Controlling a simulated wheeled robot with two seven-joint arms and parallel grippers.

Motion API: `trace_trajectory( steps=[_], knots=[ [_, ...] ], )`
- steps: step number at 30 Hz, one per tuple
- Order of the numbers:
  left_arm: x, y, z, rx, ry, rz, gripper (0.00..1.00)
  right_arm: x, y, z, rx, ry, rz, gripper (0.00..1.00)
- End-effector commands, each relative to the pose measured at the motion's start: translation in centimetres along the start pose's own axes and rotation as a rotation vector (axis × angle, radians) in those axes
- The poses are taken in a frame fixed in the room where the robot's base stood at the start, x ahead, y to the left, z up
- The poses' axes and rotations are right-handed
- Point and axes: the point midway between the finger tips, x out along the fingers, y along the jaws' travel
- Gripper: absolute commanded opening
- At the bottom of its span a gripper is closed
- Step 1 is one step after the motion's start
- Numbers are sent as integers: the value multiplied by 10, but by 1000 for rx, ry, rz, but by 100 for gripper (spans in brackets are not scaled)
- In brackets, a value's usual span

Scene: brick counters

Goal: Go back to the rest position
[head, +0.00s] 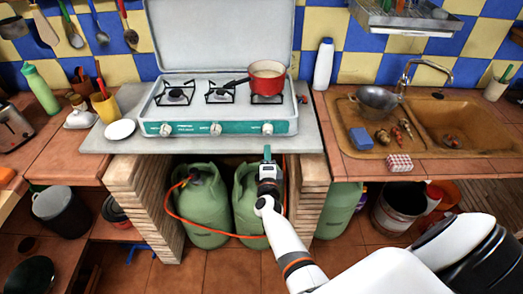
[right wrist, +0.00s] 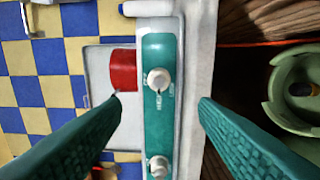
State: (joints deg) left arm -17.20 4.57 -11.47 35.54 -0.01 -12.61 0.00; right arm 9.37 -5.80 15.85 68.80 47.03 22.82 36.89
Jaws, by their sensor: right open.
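My right gripper (head: 267,152) is just in front of the stove's front panel, near its right knob. In the right wrist view its two green fingers (right wrist: 158,100) are spread wide, with the stove's teal panel and a knob (right wrist: 158,80) showing between them. Nothing is held. The white gas stove (head: 217,128) stands on the counter with its lid raised. A red pot (head: 267,77) sits on its right burner; it also shows in the right wrist view (right wrist: 123,70). My left gripper does not show.
Green gas bottles (head: 203,205) with an orange hose stand under the stove. A sink (head: 450,125) with a wok (head: 376,100) is at the right. A white bottle (head: 323,65) stands right of the stove. A white plate (head: 120,129) and a yellow cup (head: 105,106) are at the left.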

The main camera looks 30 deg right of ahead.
Motion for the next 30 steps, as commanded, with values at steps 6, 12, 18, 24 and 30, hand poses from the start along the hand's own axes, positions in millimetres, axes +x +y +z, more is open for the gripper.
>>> trace_trajectory(
  steps=[6, 12, 18, 24, 30],
  knots=[
    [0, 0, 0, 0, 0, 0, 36, 0, -1, 0, -2, 1, -1, 55],
    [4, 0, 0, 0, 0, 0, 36, -24, -52, -15, -178, 111, -84, 55],
    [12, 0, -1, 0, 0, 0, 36, -104, -173, -32, -603, 408, -266, 55],
    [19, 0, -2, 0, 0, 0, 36, -210, -284, -13, -998, 739, -424, 55],
    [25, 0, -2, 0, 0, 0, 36, -328, -368, 39, -1345, 1092, -548, 55]
  ],
)
